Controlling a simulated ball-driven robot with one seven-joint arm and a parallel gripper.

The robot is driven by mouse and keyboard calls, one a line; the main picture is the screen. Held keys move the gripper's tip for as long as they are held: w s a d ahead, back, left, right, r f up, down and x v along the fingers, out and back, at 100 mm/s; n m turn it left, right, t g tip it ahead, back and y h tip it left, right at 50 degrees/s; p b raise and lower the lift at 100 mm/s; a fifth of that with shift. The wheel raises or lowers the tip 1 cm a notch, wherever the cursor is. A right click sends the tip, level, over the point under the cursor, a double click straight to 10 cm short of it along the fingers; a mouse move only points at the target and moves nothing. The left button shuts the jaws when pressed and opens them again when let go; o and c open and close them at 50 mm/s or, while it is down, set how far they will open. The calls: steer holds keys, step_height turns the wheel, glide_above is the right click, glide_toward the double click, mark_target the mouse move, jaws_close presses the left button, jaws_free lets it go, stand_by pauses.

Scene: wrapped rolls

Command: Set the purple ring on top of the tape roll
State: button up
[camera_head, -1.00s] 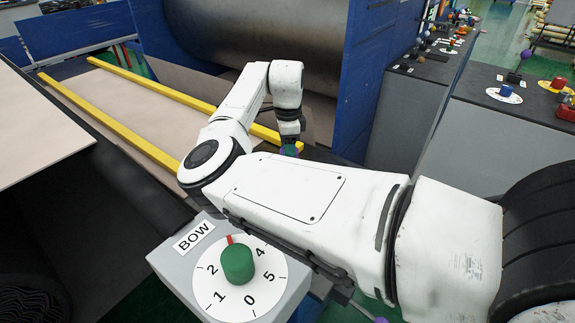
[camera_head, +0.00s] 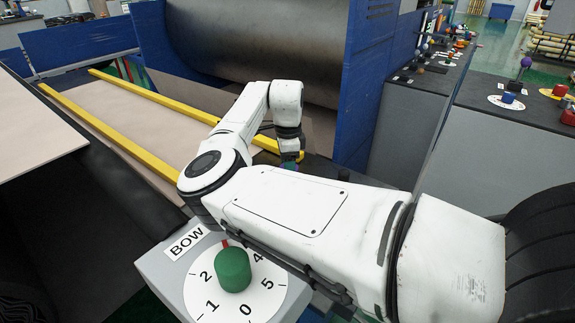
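My white arm reaches across the view, and my gripper (camera_head: 291,160) points down beyond the forearm, beside the blue machine frame. Its fingers are small and mostly hidden, so I cannot tell whether they are open or shut. A small patch of purple and teal shows at the fingertips; I cannot tell whether it is the purple ring or part of the gripper. I cannot make out the tape roll; my arm hides much of the surface under the gripper.
A grey panel with a green knob (camera_head: 233,269) marked BOW stands in front. Yellow rails (camera_head: 125,138) border a pale bed at left. A large dark roller (camera_head: 262,50) and blue frame (camera_head: 360,80) stand behind. Grey counters with buttons (camera_head: 507,98) are at right.

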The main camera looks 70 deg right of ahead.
steer(key=shift+f, duration=0.3)
steer(key=o, duration=1.1)
steer(key=shift+o, duration=0.2)
step_height(320, 180, up, 13)
steer(key=b, duration=0.1)
steer(key=shift+r, duration=0.15)
